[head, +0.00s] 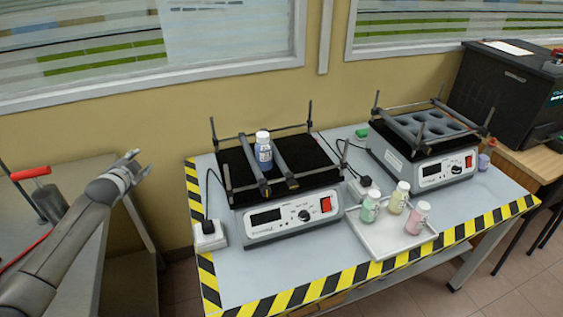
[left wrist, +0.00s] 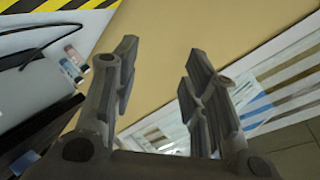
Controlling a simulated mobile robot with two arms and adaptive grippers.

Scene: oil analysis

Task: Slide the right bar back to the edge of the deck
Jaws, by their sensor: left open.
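The left shaker (head: 300,213) has a black deck (head: 310,150) with corner posts. The right bar (head: 286,170) and the left bar (head: 250,168) run front to back across the middle of this deck. A bottle with a white cap and blue label (head: 263,152) stands upright between them, close to both. My left gripper (head: 141,164) is open and empty, left of the table and well apart from the shaker. Its spread fingers also show in the left wrist view (left wrist: 165,85), with nothing between them. My right gripper is not in view.
A second shaker (head: 430,170) with a holed rack stands at the right. A white tray (head: 385,240) with three bottles lies in front. A white power adapter (head: 208,236) sits left of the left shaker. The deck right of the right bar is clear.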

